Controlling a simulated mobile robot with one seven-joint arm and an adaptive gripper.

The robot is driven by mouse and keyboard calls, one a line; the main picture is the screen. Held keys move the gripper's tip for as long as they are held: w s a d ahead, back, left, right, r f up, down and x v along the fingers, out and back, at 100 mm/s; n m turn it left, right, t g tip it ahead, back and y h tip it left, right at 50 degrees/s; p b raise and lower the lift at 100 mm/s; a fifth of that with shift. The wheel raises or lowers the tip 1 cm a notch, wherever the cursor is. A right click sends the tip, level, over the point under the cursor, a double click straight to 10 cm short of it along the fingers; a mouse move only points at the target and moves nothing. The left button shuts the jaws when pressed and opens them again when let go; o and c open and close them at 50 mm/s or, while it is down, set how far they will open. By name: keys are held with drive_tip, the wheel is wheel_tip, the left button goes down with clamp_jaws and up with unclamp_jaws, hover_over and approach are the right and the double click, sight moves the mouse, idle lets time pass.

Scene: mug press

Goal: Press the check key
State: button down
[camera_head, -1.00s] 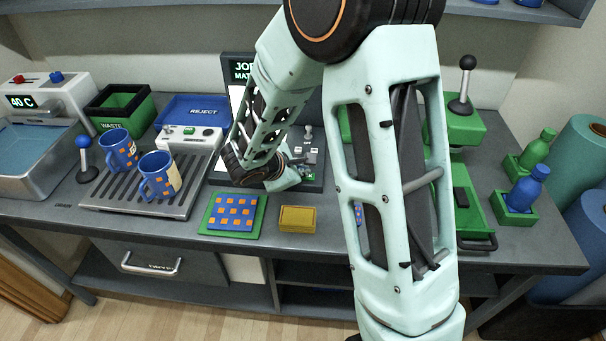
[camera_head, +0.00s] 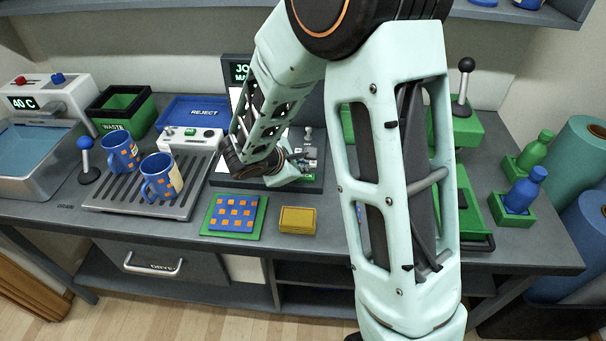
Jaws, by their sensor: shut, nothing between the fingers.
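A dark control panel (camera_head: 314,184) stands at the back middle of the bench, below a sign board (camera_head: 239,72) mostly hidden by my arm. A small lever and several small keys show on the panel, but their labels are too small to read, so I cannot tell which is the check key. My gripper (camera_head: 306,166) is shut and empty, low over the panel. The wrist hides part of the panel, and I cannot tell whether the fingertips touch a key.
Two blue mugs (camera_head: 160,178) stand on a slatted rack (camera_head: 112,201) at left. A white button box (camera_head: 190,140) stands by the blue reject tray (camera_head: 228,104). A patterned blue square (camera_head: 233,213) and a yellow block (camera_head: 297,220) lie in front. A green press (camera_head: 466,128) stands at right.

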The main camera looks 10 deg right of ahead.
sight(302, 178)
drive_tip(key=shift+r+p, duration=1.35)
drive_tip(key=shift+r, duration=1.05)
